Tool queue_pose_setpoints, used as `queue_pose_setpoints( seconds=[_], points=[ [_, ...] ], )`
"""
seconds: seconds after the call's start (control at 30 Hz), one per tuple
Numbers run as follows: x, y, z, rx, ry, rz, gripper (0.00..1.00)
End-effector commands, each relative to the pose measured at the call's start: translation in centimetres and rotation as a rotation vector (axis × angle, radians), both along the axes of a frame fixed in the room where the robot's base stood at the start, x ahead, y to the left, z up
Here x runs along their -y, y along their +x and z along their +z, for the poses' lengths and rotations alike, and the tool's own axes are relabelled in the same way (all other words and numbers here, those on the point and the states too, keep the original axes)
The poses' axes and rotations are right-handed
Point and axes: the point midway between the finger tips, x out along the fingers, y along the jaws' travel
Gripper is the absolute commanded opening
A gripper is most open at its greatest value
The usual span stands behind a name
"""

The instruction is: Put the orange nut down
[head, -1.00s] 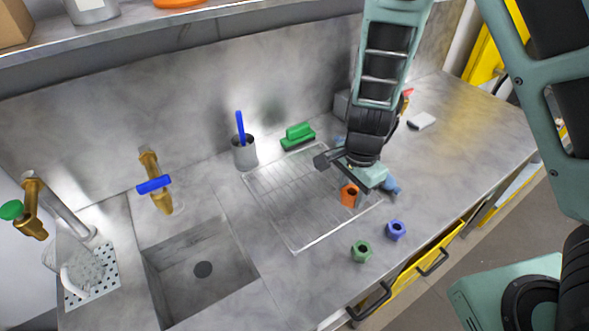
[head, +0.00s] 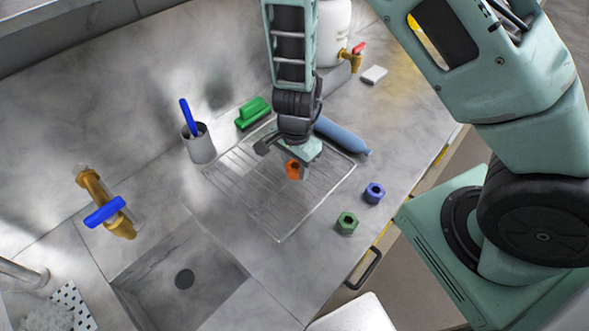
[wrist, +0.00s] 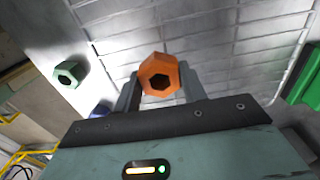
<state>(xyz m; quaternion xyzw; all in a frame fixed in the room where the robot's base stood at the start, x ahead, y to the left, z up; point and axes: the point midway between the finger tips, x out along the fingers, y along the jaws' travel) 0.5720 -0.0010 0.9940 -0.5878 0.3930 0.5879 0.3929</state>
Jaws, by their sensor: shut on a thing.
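The orange nut (head: 293,169) is between the fingers of my gripper (head: 297,164), over the ribbed draining area (head: 240,192) of the counter. In the wrist view the orange nut (wrist: 160,77) sits between the two fingertips (wrist: 160,88), its hole facing the camera. My gripper is shut on it. Whether the nut touches the ribbed surface cannot be told. A green nut (head: 346,222) and a blue nut (head: 374,193) stand on the bare counter to the right; the green nut also shows in the wrist view (wrist: 69,73).
A blue-grey bottle (head: 343,136) lies just right of my gripper. A green brush (head: 252,113) and a grey cup (head: 199,146) with a blue handle stand behind left. The sink (head: 180,275) is at front left. Ribbed surface left of the nut is free.

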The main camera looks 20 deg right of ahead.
Motion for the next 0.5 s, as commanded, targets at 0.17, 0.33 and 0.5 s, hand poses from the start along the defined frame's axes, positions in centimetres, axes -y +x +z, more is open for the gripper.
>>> queue_pose_setpoints(
  seconds=[0.17, 0.33, 0.5],
  points=[
    [0.0, 0.0, -2.1, 0.0, 0.001, -0.002, 0.05],
    [0.0, 0.0, -2.1, 0.001, 0.0, 0.0, 0.05],
    [0.0, 0.0, -2.4, 0.001, 0.0, 0.0, 0.05]
  ],
)
